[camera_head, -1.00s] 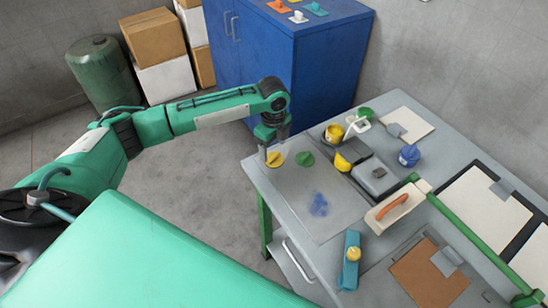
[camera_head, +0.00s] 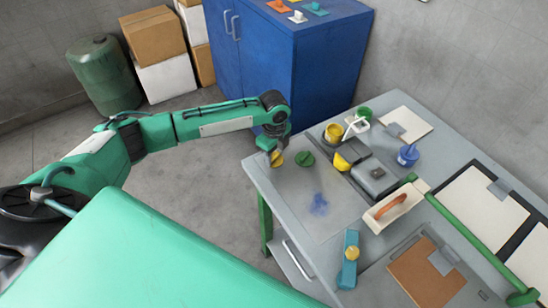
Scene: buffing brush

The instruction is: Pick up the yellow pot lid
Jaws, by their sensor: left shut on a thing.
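The yellow pot lid (camera_head: 278,160) is at the left corner of the grey workbench, in the head view. My left gripper (camera_head: 274,156) is shut on it, and the lid now looks tilted and partly hidden by the fingers. Whether the lid is clear of the bench top is hard to tell. A green lid (camera_head: 305,159) lies flat on the bench just right of it. A yellow pot (camera_head: 333,133) stands farther back. My right gripper is not in view.
The grey workbench (camera_head: 290,193) has a blue smudge (camera_head: 319,204) on a bare area. A blue cabinet (camera_head: 330,60) stands behind the arm.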

